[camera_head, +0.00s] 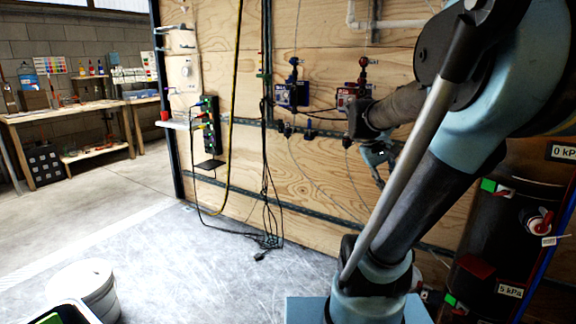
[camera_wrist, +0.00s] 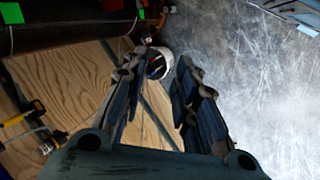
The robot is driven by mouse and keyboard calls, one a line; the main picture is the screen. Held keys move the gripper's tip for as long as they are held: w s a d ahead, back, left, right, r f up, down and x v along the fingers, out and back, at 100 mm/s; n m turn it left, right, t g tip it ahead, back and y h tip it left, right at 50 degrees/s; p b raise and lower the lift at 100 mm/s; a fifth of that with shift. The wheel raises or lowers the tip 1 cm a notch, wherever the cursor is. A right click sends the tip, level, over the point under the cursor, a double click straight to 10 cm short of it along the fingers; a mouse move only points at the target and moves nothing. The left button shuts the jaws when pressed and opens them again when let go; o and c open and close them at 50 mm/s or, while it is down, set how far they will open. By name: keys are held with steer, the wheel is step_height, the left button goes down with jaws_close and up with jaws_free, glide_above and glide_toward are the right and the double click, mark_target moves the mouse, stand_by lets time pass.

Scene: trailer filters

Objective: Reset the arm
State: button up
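My arm fills the right half of the head view, bent, with its base at the bottom right. My gripper (camera_head: 378,155) is at the end of the arm, in front of the plywood wall. In the wrist view my gripper (camera_wrist: 160,75) has its two fingers spread well apart, with nothing held between them. Past the fingertips a white bucket (camera_wrist: 159,64) with small items in it stands on the floor, well beyond the gripper.
The plywood wall (camera_head: 310,60) carries blue (camera_head: 292,93) and red valve units (camera_head: 356,90). A dark tank (camera_head: 505,235) stands at the right, close to my arm. Cables (camera_head: 268,240) trail on the floor. A white bucket (camera_head: 85,283) is at lower left. The floor's middle is clear.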

steer(key=s+a+f+m+t+y, duration=0.1)
steer(key=s+a+f+y, duration=0.4)
steer(key=s+a+f, duration=0.4)
steer(key=a+f, duration=0.3)
steer(key=shift+s+f+t, duration=0.2)
steer(key=shift+f+t, duration=0.1)
steer(key=shift+t, duration=0.1)
steer(key=shift+a, duration=0.1)
steer(key=shift+w+f, duration=0.2)
steer(key=shift+w, duration=0.25)
